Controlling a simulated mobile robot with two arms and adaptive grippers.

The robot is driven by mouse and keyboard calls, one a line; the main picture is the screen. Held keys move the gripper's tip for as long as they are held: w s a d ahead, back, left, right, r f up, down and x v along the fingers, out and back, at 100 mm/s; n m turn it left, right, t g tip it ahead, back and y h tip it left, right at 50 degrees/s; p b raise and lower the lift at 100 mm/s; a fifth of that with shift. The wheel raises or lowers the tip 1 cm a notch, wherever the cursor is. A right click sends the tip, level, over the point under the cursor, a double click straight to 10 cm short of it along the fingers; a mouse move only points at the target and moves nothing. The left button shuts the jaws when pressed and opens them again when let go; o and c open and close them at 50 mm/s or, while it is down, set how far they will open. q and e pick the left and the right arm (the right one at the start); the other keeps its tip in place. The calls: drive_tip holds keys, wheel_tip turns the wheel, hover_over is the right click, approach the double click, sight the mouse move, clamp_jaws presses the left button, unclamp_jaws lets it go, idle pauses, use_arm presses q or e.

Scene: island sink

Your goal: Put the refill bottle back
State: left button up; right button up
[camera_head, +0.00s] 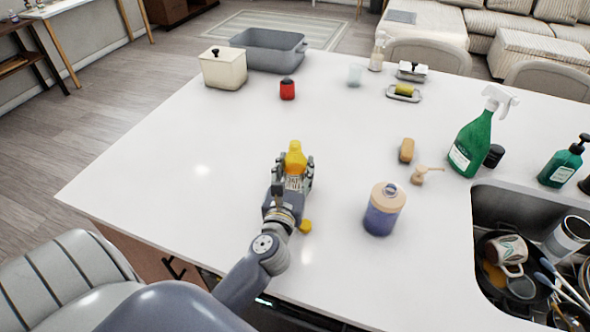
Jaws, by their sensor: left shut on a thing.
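A yellow bottle with a pale label (295,158), which looks like the refill bottle, stands at the middle of the white counter. My left gripper (293,177) is shut on it, with the fingers on either side of its lower part. The fingers hide the bottle's base, so I cannot tell whether it touches the counter. A small yellow piece, perhaps a cap (305,226), lies beside my left wrist. A blue jar with a tan top (383,212) stands to the right. A tan pump head (426,173) lies behind it. My right gripper is not in view.
A green spray bottle (474,140), a brown block (406,150) and a green pump bottle (563,163) stand near the sink (486,207), which holds dishes. A grey bin (273,52), cream canister (222,70) and red jar (287,90) are at the back. The left counter is clear.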

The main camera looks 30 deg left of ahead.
use_arm(q)
drive_tip(key=shift+f, duration=0.1)
drive_tip(key=shift+f, duration=0.15)
drive_tip(key=o, duration=1.1)
drive_tip(key=shift+o, duration=0.2)
drive_tip(key=shift+s, duration=0.1)
drive_tip(key=b+v, duration=0.3)
drive_tip(key=v, duration=0.7)
drive_tip(key=shift+s+d+f, duration=0.1)
drive_tip(key=shift+s+d, duration=0.05)
drive_tip(key=shift+s, duration=0.05)
drive_tip(key=shift+s+d+r+b, duration=0.1)
drive_tip(key=shift+s+d+b, duration=0.1)
drive_tip(key=shift+s, duration=0.15)
drive_tip(key=shift+s+d+r+b, duration=0.1)
drive_tip(key=shift+s+b, duration=0.1)
drive_tip(key=shift+s, duration=0.1)
